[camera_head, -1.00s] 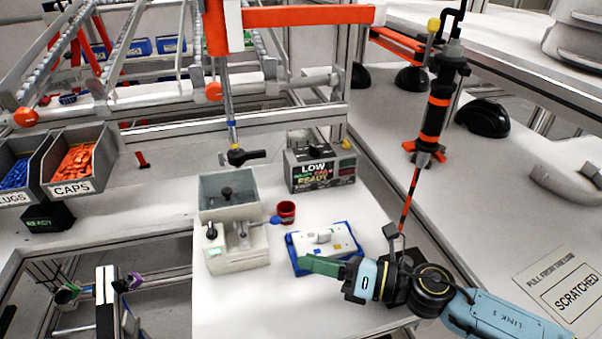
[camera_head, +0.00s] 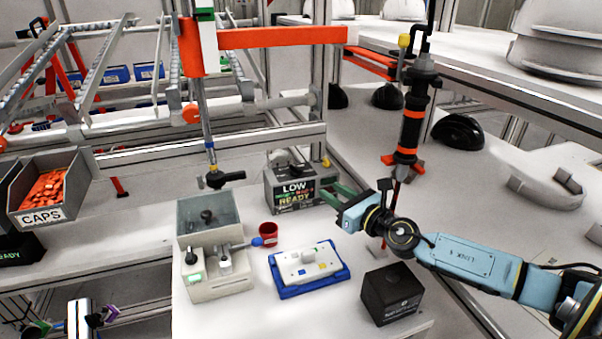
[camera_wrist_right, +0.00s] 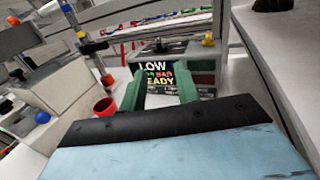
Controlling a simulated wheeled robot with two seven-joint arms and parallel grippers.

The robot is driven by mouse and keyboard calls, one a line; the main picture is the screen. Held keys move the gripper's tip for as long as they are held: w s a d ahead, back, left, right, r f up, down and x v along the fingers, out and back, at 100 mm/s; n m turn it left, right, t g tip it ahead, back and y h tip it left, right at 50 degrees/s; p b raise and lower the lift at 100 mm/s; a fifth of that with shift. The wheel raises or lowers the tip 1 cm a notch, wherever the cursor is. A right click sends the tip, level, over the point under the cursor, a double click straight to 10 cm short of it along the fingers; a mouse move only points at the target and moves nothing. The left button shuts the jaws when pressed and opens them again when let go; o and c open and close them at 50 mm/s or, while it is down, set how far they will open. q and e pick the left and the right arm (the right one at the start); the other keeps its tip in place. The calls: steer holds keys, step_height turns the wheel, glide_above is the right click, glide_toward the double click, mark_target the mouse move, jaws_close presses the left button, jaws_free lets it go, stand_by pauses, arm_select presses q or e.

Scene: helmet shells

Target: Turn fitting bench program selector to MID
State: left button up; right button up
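The bench program selector (camera_head: 296,191) is a grey box at the back of the white bench, with a dark display reading LOW above smaller coloured text and READY. A dark knob-like part (camera_head: 288,165) sits on its top. My right gripper (camera_head: 338,196) has green fingers and reaches in from the right, beside the box's right front. In the right wrist view the fingers (camera_wrist_right: 162,92) are apart with nothing between them, and the selector's display (camera_wrist_right: 159,78) shows beyond the gap. Contact with the box cannot be told.
A blue-edged tray with a white part (camera_head: 310,268), a red cup (camera_head: 268,234) and a grey fixture (camera_head: 215,250) with a blue-ended lever stand on the bench. A black box (camera_head: 391,293) is at front right. An orange-black hanging tool (camera_head: 411,125) is behind my right arm.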

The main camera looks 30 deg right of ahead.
mark_target(301, 171)
steer(key=w, duration=0.4)
steer(key=w+a, duration=0.1)
steer(key=w, duration=0.7)
steer(key=shift+w+a, duration=0.25)
steer(key=shift+a, duration=0.05)
jaws_close()
